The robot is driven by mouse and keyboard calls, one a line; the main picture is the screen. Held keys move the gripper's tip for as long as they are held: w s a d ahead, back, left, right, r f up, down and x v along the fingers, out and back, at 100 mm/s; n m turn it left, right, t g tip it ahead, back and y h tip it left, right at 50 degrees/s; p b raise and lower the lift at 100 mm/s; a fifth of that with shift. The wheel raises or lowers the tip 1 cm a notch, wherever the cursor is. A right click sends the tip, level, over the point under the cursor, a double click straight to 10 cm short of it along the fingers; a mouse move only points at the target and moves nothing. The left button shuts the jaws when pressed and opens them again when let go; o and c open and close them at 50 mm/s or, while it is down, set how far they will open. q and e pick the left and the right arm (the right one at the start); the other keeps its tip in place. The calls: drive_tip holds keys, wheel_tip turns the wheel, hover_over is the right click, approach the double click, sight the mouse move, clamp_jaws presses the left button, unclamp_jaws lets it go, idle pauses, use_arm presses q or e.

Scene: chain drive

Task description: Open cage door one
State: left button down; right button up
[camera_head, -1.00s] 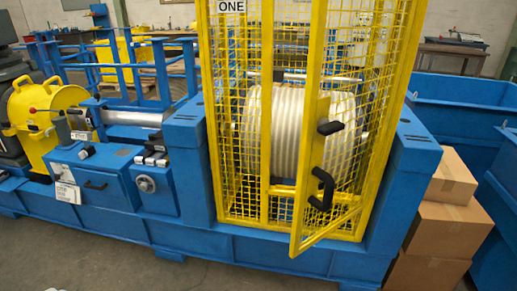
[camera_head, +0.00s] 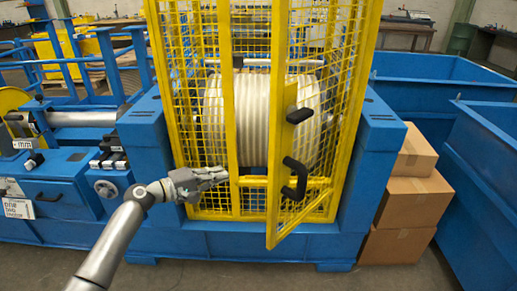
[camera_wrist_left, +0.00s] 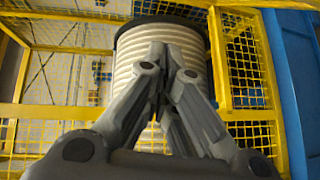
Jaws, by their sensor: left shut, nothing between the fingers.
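The yellow mesh cage (camera_head: 200,75) surrounds a ribbed pale drum (camera_head: 245,120). Its front door (camera_head: 275,210) stands ajar, with its bottom corner swung out toward me. A black D-shaped handle (camera_head: 298,180) is on the door's free edge, with a black latch piece (camera_head: 299,116) above it. My left gripper (camera_head: 226,173) is shut and empty in front of the cage, left of the handle and apart from it. In the left wrist view its closed fingers (camera_wrist_left: 172,58) point toward the drum (camera_wrist_left: 145,50), between yellow mesh panels. My right gripper is not in view.
The blue machine frame (camera_head: 370,150) flanks the cage. Stacked cardboard boxes (camera_head: 405,195) stand to its right, beside large blue bins (camera_head: 450,85). A handwheel (camera_head: 106,188) and control levers sit at the left. The floor in front is clear.

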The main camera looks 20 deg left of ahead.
use_arm(q)
wheel_tip(320, 180, up, 8)
drive_tip(key=d+r+h, duration=0.1)
drive_tip(key=d+h, duration=0.1)
drive_tip(key=w+d+p, duration=0.4)
drive_tip(key=d+p, duration=0.1)
drive_tip(key=d, duration=0.4)
drive_tip(key=shift+w+d+f+m, duration=0.25)
drive_tip(key=shift+w+f+m, duration=0.05)
drive_tip(key=shift+w+m, duration=0.1)
